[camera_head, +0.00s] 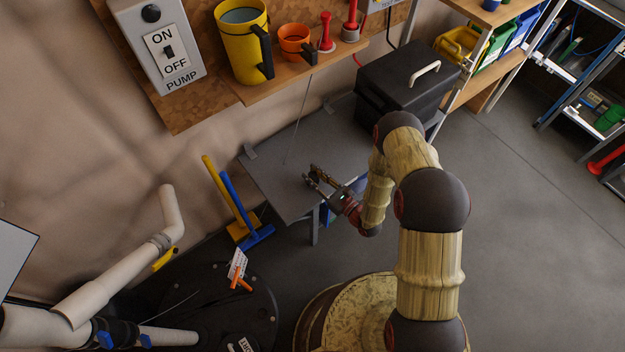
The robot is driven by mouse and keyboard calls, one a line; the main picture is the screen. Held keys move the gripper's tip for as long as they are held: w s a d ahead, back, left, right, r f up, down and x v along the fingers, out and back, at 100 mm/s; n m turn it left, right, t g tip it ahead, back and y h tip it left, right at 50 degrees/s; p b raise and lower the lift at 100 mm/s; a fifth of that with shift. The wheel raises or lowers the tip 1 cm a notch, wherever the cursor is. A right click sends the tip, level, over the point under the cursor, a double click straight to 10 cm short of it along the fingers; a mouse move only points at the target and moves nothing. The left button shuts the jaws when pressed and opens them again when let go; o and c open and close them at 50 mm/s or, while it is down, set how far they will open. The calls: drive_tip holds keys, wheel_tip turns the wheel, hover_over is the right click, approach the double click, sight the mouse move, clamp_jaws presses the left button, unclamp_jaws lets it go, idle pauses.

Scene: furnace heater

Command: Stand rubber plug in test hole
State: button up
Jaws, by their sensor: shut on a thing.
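My gripper (311,177) is low over the grey table (270,180), left of its front right corner. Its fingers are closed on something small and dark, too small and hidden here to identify. Two red plug-like pieces stand on the wooden shelf: one (327,34) is free-standing, the other (351,22) is upright on a grey base. I cannot tell whether either is the rubber plug. No test hole can be made out clearly.
A black lidded box (405,80) stands at the table's back right. A yellow jug (241,45) and an orange cup (295,43) are on the shelf. A black round lid (235,315) and pale pipes (110,270) occupy the lower left.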

sight(313, 174)
drive_tip(key=shift+r, duration=0.1)
clamp_jaws()
drive_tip(key=shift+r+p, duration=0.45)
drive_tip(key=shift+r, duration=0.15)
wheel_tip(313, 174, up, 2)
drive_tip(key=shift+r+p, duration=0.15)
drive_tip(key=shift+p, duration=0.6)
drive_tip(key=s+d+r+p, duration=0.5)
drive_tip(key=s+r, duration=0.4)
drive_tip(key=s, duration=0.3)
drive_tip(key=shift+s+d, duration=0.25)
drive_tip(key=shift+d, duration=0.45)
